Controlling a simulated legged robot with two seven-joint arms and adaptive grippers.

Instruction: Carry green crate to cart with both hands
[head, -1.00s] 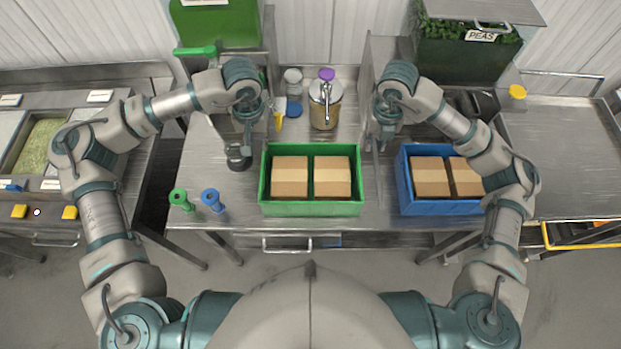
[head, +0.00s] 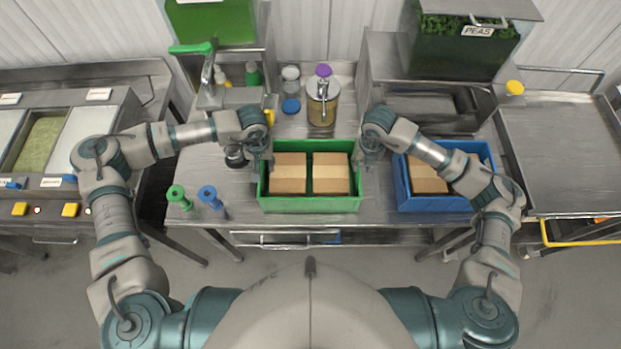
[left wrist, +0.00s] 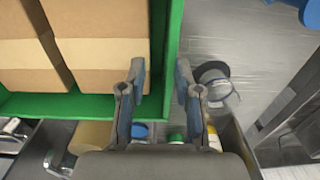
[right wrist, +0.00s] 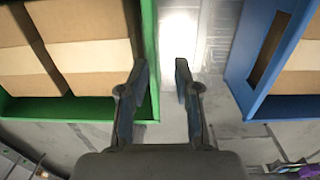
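The green crate (head: 310,204) stands on the middle steel table and holds two brown cardboard boxes (head: 331,173). My left gripper (head: 262,165) is at the crate's left wall. In the left wrist view its fingers (left wrist: 160,75) are apart, with the green wall (left wrist: 172,55) in line with the gap. My right gripper (head: 368,160) is at the crate's right wall. In the right wrist view its fingers (right wrist: 161,75) are apart, with the wall (right wrist: 150,45) near the left finger. Contact cannot be told. A steel surface with a rail (head: 565,150), probably the cart, is at the right.
A blue crate (head: 435,204) with boxes stands close right of the green crate, under my right arm. Green (head: 178,197) and blue (head: 209,196) tools stand at the left.

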